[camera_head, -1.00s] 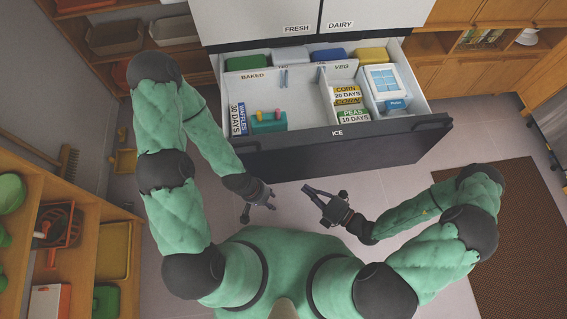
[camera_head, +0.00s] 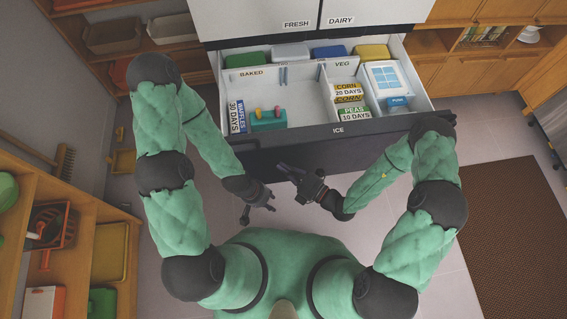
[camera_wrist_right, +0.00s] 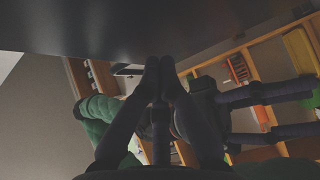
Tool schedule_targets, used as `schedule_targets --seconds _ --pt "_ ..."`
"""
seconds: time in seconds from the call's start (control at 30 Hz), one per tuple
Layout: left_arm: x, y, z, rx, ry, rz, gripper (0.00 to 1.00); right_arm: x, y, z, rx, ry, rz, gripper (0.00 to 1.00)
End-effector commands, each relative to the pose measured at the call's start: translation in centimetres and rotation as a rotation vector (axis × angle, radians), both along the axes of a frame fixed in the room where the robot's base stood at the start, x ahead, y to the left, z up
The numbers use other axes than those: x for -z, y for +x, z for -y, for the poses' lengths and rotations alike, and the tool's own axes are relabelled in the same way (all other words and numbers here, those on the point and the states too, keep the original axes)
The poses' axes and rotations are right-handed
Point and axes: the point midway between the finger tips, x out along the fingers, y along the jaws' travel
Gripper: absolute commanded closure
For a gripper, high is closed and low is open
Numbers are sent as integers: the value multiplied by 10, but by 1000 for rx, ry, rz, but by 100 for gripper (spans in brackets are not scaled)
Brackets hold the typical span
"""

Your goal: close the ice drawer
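The ice drawer (camera_head: 338,130) is pulled well out below the fridge doors, with its dark front facing me. It has white inner walls and holds a waffles box, corn and peas boxes, a teal box and a white-and-blue box. My right gripper (camera_head: 286,171) is in front of the drawer front, left of its middle. In the right wrist view its fingertips (camera_wrist_right: 160,66) are together and empty, close under a broad dark surface, likely the drawer front (camera_wrist_right: 150,25); I cannot tell whether they touch. My left gripper (camera_head: 259,211) is open and empty, below and left of the right one.
Fridge doors marked FRESH (camera_head: 296,24) and DAIRY stand above the drawer. Wooden shelves (camera_head: 60,205) line the left side and maple cabinets (camera_head: 460,75) the upper right. A brown mat (camera_head: 510,230) lies on the floor at right. Floor is visible between drawer and my body.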

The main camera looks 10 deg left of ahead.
Motion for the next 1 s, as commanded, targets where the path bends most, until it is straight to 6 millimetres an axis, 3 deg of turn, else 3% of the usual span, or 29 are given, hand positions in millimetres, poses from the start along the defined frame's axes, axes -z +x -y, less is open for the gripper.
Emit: schedule_targets --seconds 0.23,0.77,1.0 --pt "9 0 0 0 0 0 60 1 18 -6 -2 1 -2 100" --pt "8 0 0 0 0 0 60 0 23 -7 -2 0 -1 100" --pt "3 0 0 0 0 0 60 -1 45 -13 -1 -1 3 100"
